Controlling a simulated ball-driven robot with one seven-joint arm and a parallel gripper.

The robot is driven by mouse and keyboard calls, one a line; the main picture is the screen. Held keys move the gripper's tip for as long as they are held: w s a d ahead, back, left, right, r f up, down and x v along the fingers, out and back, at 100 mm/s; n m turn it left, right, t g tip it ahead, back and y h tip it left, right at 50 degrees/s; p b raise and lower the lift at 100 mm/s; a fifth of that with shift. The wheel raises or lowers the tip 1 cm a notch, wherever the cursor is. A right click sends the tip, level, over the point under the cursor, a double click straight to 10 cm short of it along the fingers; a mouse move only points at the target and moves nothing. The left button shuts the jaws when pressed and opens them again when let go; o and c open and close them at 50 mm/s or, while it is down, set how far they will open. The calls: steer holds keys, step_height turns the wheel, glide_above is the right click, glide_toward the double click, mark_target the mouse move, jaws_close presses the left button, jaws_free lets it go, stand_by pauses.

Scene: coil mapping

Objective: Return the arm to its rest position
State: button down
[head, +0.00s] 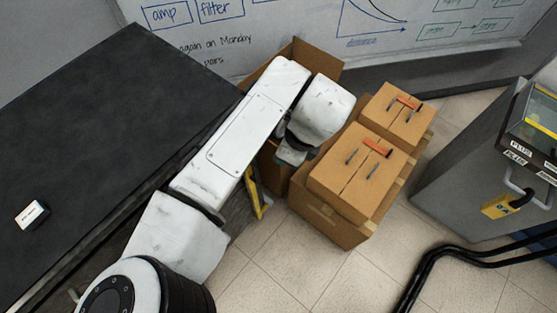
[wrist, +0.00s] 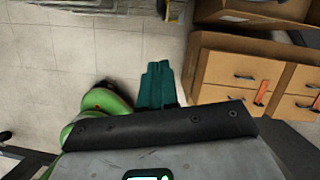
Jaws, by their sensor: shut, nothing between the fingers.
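My white arm reaches up and to the right across the head view, beside the edge of the dark table. Its wrist end hangs bent down next to the cardboard boxes. My gripper shows in the wrist view (wrist: 157,84) as teal fingers pressed together, with nothing between them. Bare tiled floor lies beyond the fingertips. In the head view the fingers are mostly hidden under the wrist.
The dark table (head: 90,110) fills the left, with a small white block (head: 32,215) on it. Cardboard boxes (head: 350,185) stand close right of my wrist. A grey cabinet (head: 460,190) with a yellow padlock (head: 498,207) and black cables (head: 425,270) are at right. A whiteboard (head: 290,30) stands behind.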

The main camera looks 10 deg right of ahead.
steer(key=shift+s+d+r, duration=0.15)
steer(key=shift+r, duration=0.5)
steer(key=w+d+r+n+t+h, duration=0.1)
steer(key=d+r+n+t+h, duration=0.25)
steer(key=d, duration=1.25)
steer(key=d+r+n+h, duration=0.35)
steer(key=d+n, duration=0.25)
steer(key=d, duration=1)
steer(key=s+a+f+n+g+y, duration=0.1)
steer(key=s+a+f+n, duration=0.2)
steer(key=s+f, duration=0.3)
steer(key=s+a+f+n+g+y, duration=0.1)
steer(key=s+a+f+n, duration=0.3)
steer(key=s, duration=0.6)
steer(key=s+a+f+n+g+y, duration=0.1)
steer(key=s+a+f+n+g, duration=0.1)
steer(key=s+f+n, duration=0.5)
steer(key=shift+s+a+f+y, duration=0.4)
steer(key=shift+s+a+f, duration=0.15)
steer(key=shift+s+a, duration=0.3)
steer(key=shift+d, duration=0.1)
